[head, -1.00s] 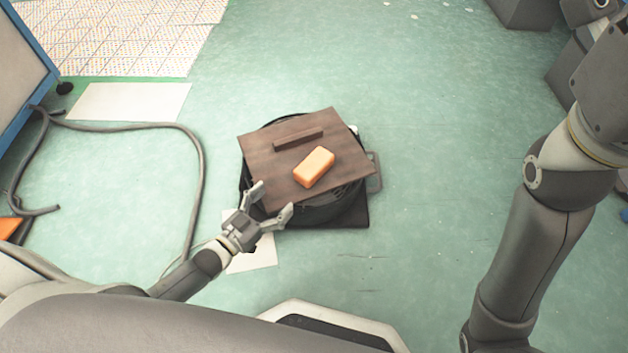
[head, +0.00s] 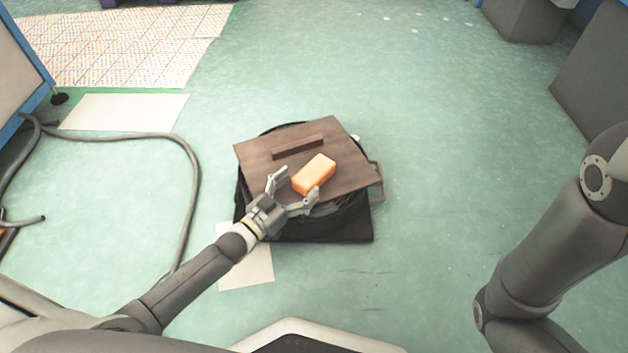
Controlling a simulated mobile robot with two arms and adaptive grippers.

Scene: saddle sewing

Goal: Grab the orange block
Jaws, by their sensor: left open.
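The orange block (head: 315,174) lies on a brown wooden board (head: 349,176), right of the middle of the board's top. My left gripper (head: 297,187) is open, with its fingers pointing up and right toward the block. One fingertip is near the block's left side and the other is near its lower edge. I cannot tell whether either finger touches it. My right arm shows at the right, but its gripper is outside the view.
The board has a raised wooden bar (head: 297,147) and rests on a round black container (head: 352,212). A grey hose (head: 191,190) curves over the floor at left. Dark grey boxes (head: 598,75) stand at upper right. The green floor right of the board is clear.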

